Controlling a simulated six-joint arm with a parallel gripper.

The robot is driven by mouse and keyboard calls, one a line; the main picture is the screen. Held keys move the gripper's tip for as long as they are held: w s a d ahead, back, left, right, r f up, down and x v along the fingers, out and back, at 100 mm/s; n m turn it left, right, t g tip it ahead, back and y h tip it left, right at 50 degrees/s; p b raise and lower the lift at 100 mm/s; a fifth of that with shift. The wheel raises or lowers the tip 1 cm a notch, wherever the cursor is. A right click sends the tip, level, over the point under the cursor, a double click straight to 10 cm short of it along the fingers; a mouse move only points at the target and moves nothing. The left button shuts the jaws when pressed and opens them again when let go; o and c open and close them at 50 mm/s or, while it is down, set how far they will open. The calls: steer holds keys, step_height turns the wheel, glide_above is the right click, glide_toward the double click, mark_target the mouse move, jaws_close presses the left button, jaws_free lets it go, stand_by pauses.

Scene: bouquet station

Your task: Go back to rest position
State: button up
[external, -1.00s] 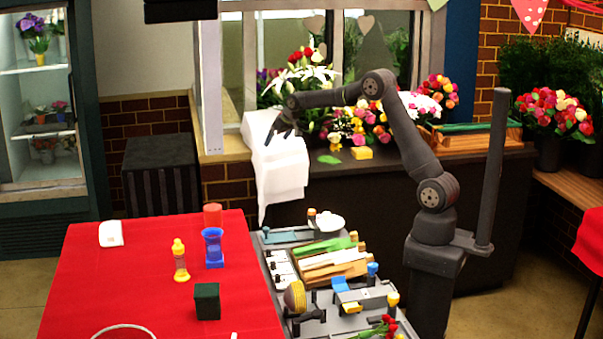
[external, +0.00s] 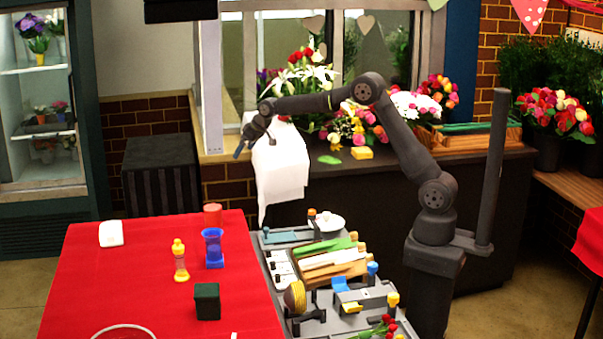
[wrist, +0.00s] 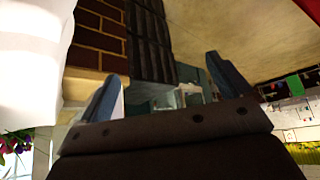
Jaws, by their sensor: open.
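My gripper (external: 246,145) is raised in the air, left of the white cloth or paper (external: 280,170) on the counter. It is well above and behind the red table (external: 130,275). In the wrist view my gripper (wrist: 160,90) shows two fingers spread wide apart with nothing between them. It is open and empty. My arm is bent, with its elbow raised in front of the flowers.
A grey tool tray (external: 305,325) stands right of the red table. The table holds a blue vase (external: 213,247), a yellow bottle (external: 180,262) and a dark green block (external: 207,301). A dark ribbed box (external: 160,185) stands behind. Flowers (external: 300,75) fill the counter back.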

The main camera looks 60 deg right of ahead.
steer(key=s+a+n+y, duration=0.1)
steer(key=a+n, duration=0.1)
steer(key=a, duration=1)
steer(key=shift+s+r, duration=0.15)
steer(key=shift+r, duration=0.15)
steer(key=shift+o, duration=0.7)
